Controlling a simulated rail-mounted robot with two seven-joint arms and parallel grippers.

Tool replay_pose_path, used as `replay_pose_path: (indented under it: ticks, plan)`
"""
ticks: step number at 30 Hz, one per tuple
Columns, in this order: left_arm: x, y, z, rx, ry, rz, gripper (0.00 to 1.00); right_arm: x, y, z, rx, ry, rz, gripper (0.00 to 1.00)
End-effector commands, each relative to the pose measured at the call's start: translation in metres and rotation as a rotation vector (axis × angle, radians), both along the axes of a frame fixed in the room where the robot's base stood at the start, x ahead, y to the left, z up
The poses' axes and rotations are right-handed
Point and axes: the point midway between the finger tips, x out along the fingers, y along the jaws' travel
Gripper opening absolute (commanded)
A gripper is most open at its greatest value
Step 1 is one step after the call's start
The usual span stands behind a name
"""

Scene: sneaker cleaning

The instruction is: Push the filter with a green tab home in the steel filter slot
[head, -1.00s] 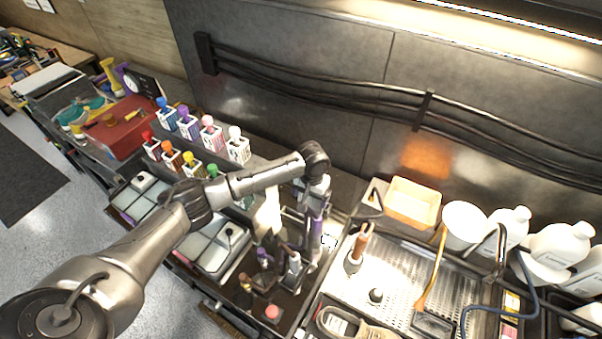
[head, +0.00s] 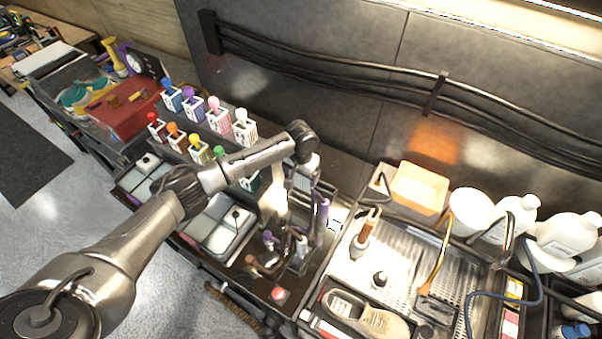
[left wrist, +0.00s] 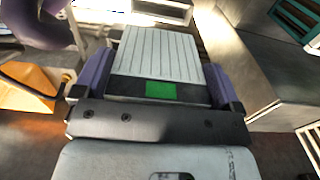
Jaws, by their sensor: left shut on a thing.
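The filter (left wrist: 160,54) is a pale pleated block with a green tab (left wrist: 161,90) on its near edge, in the left wrist view. My left gripper (left wrist: 155,78) is shut on it, with a purple finger at each side. In the head view my left gripper (head: 306,208) points down over the dark bench, and the filter cannot be made out there. A bright slotted metal frame (left wrist: 164,10) lies beyond the filter's far end; I cannot tell whether it is the steel filter slot or whether the filter touches it. My right gripper is out of view.
In the head view, several colored-top bottles (head: 243,128) stand behind my left arm. A lidded tray (head: 222,238) and a red button (head: 279,294) are near the gripper.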

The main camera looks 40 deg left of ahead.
Motion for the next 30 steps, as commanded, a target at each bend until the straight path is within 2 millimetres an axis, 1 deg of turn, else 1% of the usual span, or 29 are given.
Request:
replay_pose_path:
  ticks: [1, 4, 6, 15, 24, 30]
  plan:
    - [0.0, 0.0, 0.003, -0.001, 0.0, 0.001, 0.69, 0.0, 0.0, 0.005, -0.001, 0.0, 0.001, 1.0]
    - [-0.001, 0.0, 0.004, -0.002, 0.001, 0.001, 0.69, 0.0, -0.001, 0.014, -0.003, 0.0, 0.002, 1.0]
    - [-0.001, 0.0, -0.009, -0.001, 0.002, 0.002, 0.69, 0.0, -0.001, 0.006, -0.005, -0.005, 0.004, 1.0]
    - [0.0, 0.0, -0.036, -0.001, 0.001, 0.001, 0.69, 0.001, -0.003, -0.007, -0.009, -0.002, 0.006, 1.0]
    - [0.0, 0.0, -0.053, -0.001, 0.0, 0.001, 0.69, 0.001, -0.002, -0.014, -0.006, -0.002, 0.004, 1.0]
    - [0.0, 0.0, -0.057, -0.001, 0.0, 0.001, 0.69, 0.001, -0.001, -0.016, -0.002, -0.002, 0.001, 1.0]
